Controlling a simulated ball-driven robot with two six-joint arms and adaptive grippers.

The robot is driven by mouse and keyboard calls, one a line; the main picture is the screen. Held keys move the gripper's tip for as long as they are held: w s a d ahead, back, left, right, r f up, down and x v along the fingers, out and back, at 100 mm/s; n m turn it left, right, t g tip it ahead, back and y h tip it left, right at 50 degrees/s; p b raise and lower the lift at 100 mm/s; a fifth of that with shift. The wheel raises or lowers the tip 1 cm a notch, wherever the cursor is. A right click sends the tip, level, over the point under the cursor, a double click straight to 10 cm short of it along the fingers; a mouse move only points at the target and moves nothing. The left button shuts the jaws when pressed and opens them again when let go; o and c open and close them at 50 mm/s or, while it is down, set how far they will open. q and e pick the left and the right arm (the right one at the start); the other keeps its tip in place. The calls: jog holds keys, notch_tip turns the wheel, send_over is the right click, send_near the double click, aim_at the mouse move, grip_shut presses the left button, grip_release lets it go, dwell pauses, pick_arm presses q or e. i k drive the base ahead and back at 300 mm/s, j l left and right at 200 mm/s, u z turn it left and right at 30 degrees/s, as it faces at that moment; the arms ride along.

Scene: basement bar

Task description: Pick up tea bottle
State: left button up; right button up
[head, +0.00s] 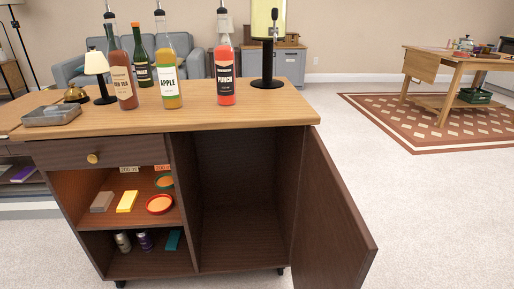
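The tea bottle (122,82) stands upright on the wooden top of the bar cabinet (220,117), toward the left. It holds reddish-brown liquid, has a long clear neck and a dark cap, and its label seems to end in TEA. A dark green bottle (143,58) stands close behind it to the right, partly hidden. The yellow-orange APPLE bottle (171,87) stands to its right. The red PUNCH bottle (225,85) is further right. Neither of my grippers is in view, and nothing visible touches the tea bottle.
Left of the bottles are a small lamp (97,63), a brass bell (76,95) and a grey tray (52,115). A black-based dispenser (267,75) stands at the right. The cabinet's door (335,215) hangs open toward me. A wooden table (458,63) stands far right.

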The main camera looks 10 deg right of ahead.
aim_at(118, 59)
jog(key=l+u, duration=0.45)
jog(key=l, duration=1.35)
